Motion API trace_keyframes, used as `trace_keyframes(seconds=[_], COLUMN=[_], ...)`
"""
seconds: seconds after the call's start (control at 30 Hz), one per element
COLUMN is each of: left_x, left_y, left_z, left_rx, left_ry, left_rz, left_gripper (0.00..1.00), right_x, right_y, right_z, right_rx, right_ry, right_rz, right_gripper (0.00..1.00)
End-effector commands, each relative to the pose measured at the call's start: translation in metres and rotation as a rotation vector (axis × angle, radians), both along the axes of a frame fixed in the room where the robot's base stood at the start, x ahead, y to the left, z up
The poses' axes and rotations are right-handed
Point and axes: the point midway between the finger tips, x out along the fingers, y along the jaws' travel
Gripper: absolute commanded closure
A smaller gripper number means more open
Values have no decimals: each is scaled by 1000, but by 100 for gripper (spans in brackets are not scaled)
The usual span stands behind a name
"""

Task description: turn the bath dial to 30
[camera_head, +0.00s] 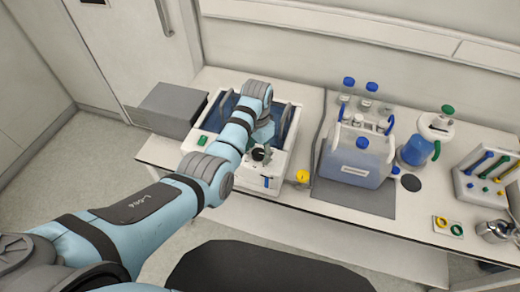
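The white bath (281,162) stands on the bench left of the middle, with blue water showing in its basin. A black round dial (258,155) sits on its front part. My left arm reaches in from the left across the bath. My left gripper (262,152) points down right at the dial, partly hidden by my own wrist. I cannot tell whether its fingers touch the dial or how far apart they are. The dial's marks are too small to read. My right gripper is out of view.
A grey box (170,108) stands left of the bath. A yellow knob (302,177) is at its right. Further right are a blue-filled container (352,165) with bottles, a blue flask (413,150) and a rack (478,185). The bench front between them is mostly clear.

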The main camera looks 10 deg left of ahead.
Motion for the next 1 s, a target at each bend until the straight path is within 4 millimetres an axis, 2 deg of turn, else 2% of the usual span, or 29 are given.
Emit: trace_keyframes(seconds=[0.03,0.2,0.3,0.67,1.0], left_x=[0,0,0,1,2], left_y=[0,-1,-1,-1,0], left_z=[0,0,0,1,1], left_rx=[0,0,0,0,1], left_ry=[0,0,-1,-2,-3], left_rz=[-1,-2,-2,-60,-292], left_gripper=[53,81,94,94,94], right_x=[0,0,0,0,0], right_y=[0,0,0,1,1], right_z=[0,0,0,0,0], right_rx=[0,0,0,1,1], right_ry=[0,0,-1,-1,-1], right_rz=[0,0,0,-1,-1], right_gripper=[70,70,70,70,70])
